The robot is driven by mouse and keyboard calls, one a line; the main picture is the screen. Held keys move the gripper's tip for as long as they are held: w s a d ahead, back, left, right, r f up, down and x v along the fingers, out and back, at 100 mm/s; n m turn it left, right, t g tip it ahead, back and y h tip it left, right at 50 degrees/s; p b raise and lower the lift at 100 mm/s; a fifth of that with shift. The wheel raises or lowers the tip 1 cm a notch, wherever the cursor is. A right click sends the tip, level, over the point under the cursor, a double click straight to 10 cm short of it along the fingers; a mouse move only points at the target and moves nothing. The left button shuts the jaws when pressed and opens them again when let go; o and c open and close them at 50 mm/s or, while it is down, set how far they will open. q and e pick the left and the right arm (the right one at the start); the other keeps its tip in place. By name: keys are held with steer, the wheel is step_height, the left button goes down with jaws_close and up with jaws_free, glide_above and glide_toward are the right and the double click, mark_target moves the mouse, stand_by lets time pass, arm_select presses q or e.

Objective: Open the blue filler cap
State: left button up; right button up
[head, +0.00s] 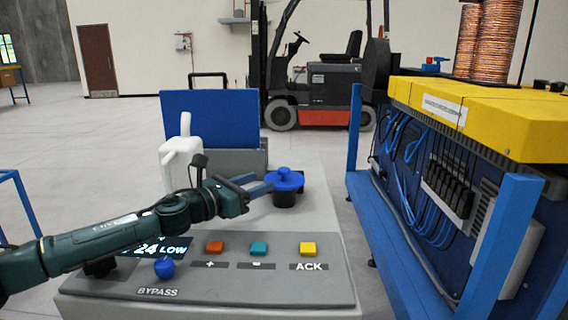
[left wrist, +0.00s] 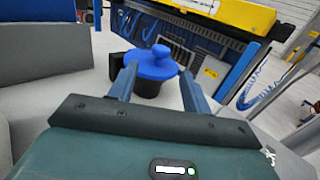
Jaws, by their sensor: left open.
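The blue filler cap (head: 286,178) sits on a short black filler neck (head: 285,198) on top of the grey console. It has a round knob on its top. My left gripper (head: 262,186) reaches the cap from the left in the head view. In the left wrist view, the cap (left wrist: 150,66) lies between the two open fingers (left wrist: 158,82) of my left gripper. The fingers stand on either side of it, and I cannot tell whether they touch it. The black neck (left wrist: 147,88) shows below the cap. My right gripper is not in view.
A white jug (head: 180,158) stands behind my left arm, before a blue panel (head: 210,118). Console buttons, including yellow ACK (head: 308,249), and a blue bypass knob (head: 164,267) lie in front. A blue-framed machine (head: 440,190) stands right. A forklift (head: 320,85) is behind.

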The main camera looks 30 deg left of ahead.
mark_target(284, 172)
arm_select(q)
steer(key=p+x, duration=0.2)
steer(key=x, duration=0.7)
steer(key=shift+w+d, duration=0.15)
jaws_close()
stand_by(0.3)
